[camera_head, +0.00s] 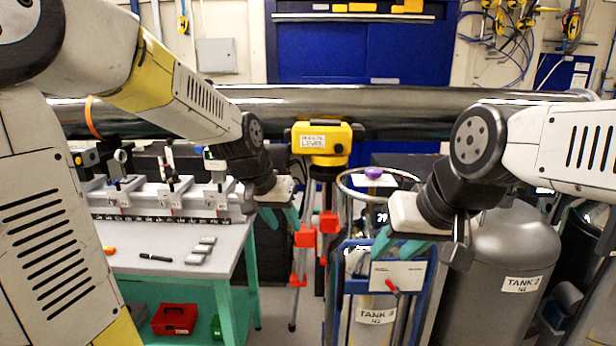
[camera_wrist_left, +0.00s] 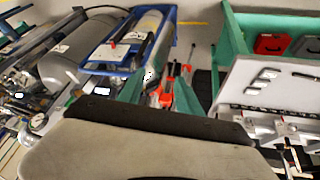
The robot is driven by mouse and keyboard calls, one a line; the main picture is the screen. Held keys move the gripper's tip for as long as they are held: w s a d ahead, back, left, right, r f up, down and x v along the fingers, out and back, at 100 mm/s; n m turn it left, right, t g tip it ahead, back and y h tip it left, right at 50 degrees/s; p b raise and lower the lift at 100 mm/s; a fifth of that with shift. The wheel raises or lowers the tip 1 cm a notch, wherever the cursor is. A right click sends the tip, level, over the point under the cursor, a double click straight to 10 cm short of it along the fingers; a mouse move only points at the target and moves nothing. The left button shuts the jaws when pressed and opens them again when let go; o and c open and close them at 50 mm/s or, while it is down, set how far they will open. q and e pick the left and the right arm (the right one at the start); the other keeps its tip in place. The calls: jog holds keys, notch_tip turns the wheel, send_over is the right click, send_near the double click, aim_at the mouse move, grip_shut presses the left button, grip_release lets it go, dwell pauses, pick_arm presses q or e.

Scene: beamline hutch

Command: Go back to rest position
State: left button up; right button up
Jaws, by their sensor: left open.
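My right gripper (camera_head: 396,248) is above the blue tank cart. Its green fingers look apart and I see nothing held between them. Both arms reach forward with bent elbows, and neither gripper visibly touches anything.
A table (camera_head: 215,262) with optics on a rail stands at left. The yellow instrument (camera_head: 322,140) on a tripod is in the middle. A blue cart (camera_head: 338,300) with a tank and a grey tank (camera_head: 505,255) stand at right. A steel pipe (camera_head: 330,108) crosses behind.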

pick_arm(q)
jog(key=s+a+r+n, duration=0.1)
jog(key=s+a, duration=0.2)
jog(key=s, duration=0.3)
jog(key=s+a+r+n+t, duration=0.1)
jog(key=s+a+r, duration=0.1)
jog(key=s, duration=0.4)
jog(key=s+a+r+n+y, duration=0.1)
jog(key=s+a+r, duration=0.1)
jog(key=s, duration=0.3)
jog(key=shift+s+a, duration=0.4)
jog(key=shift+a, duration=0.45)
